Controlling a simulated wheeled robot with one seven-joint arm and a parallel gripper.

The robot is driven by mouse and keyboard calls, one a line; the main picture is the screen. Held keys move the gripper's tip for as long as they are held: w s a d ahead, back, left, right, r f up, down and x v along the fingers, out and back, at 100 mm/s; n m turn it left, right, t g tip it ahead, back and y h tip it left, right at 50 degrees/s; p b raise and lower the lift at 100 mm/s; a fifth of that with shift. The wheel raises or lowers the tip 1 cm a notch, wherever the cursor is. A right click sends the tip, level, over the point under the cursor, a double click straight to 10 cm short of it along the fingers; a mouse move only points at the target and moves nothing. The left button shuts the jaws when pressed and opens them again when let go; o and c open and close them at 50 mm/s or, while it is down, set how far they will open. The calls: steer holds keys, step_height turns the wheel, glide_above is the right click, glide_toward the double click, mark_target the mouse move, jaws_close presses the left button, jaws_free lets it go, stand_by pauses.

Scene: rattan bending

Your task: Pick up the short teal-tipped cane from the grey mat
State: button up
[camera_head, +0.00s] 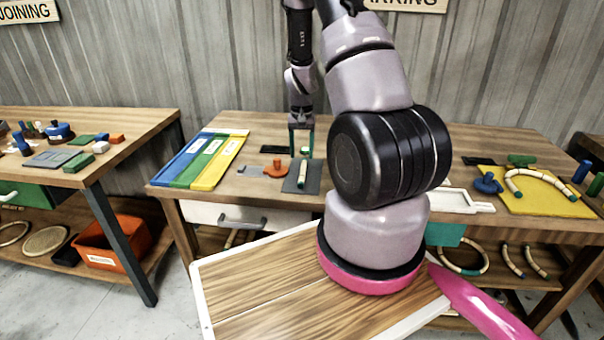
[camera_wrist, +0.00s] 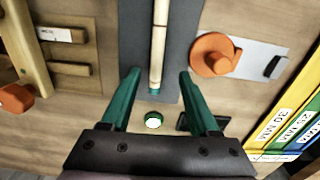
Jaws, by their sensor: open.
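The pale, teal-tipped cane (camera_head: 302,172) lies on the grey mat (camera_head: 313,181) on the middle table. In the wrist view the cane (camera_wrist: 158,45) runs lengthwise up the picture along the mat (camera_wrist: 132,35), its teal tip toward my palm. My gripper (camera_head: 301,155) is open at the mat's far end. In the wrist view the teal fingers of my gripper (camera_wrist: 158,74) show on either side of the cane's tip end, with gaps on both sides. Whether the fingertips are down at the cane's height is unclear. The cane's far end is cut off there.
A small green-rimmed white round thing (camera_wrist: 153,121) shows between the fingers, near my palm. An orange piece on a grey plate (camera_head: 274,169) is left of the mat. Blue, green and yellow strips (camera_head: 218,160) lie further left. My arm hides the table right of the mat.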

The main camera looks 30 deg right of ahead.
mark_target(303, 166)
steer(key=f, duration=0.5)
steer(key=shift+s+d, duration=0.2)
jaws_close()
